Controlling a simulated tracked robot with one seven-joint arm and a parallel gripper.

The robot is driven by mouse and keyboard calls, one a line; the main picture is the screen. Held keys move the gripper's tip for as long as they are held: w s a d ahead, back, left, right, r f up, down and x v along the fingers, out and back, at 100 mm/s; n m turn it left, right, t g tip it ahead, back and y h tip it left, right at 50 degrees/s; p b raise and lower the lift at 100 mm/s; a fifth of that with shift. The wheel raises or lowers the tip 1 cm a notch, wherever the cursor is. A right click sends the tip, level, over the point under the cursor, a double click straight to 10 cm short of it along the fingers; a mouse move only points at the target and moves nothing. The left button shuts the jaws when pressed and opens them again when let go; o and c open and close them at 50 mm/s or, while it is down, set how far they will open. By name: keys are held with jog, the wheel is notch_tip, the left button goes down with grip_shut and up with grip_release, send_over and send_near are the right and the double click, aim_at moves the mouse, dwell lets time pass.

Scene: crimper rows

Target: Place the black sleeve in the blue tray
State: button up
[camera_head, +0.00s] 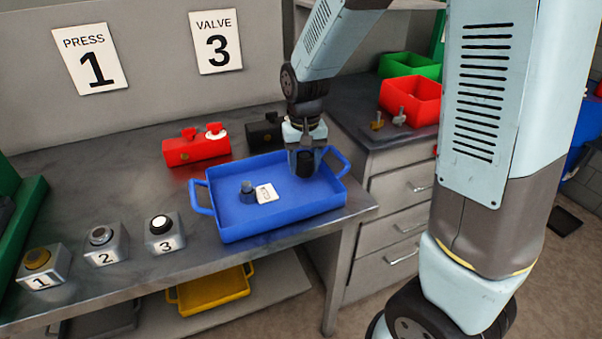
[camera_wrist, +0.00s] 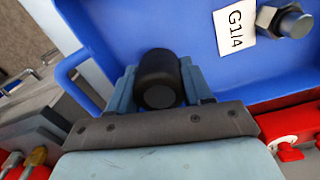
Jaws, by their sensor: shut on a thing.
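The black sleeve (camera_wrist: 160,80) is a short dark cylinder between the two fingers of my gripper (camera_wrist: 160,82) in the wrist view. My gripper is shut on it. In the head view my gripper (camera_head: 305,163) hangs over the right part of the blue tray (camera_head: 240,228), with the sleeve at its tip. Whether the sleeve touches the tray floor I cannot tell. The tray also fills the upper part of the wrist view (camera_wrist: 120,30).
A metal fitting (camera_head: 247,192) and a white G1/4 label (camera_head: 266,193) lie in the tray. A red block (camera_head: 196,150) and a black block (camera_head: 263,134) stand behind it. Numbered blocks 1, 2 and 3 (camera_head: 163,234) stand to its left. A red bin (camera_head: 412,100) is at the right.

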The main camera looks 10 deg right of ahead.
aim_at(303, 173)
jog(key=shift+w+a+f, duration=0.15)
jog(key=shift+a+f, duration=0.1)
jog(key=shift+f, duration=1.55)
jog(key=shift+f, duration=0.15)
jog(key=o, duration=1.1)
jog(key=shift+c, duration=0.2)
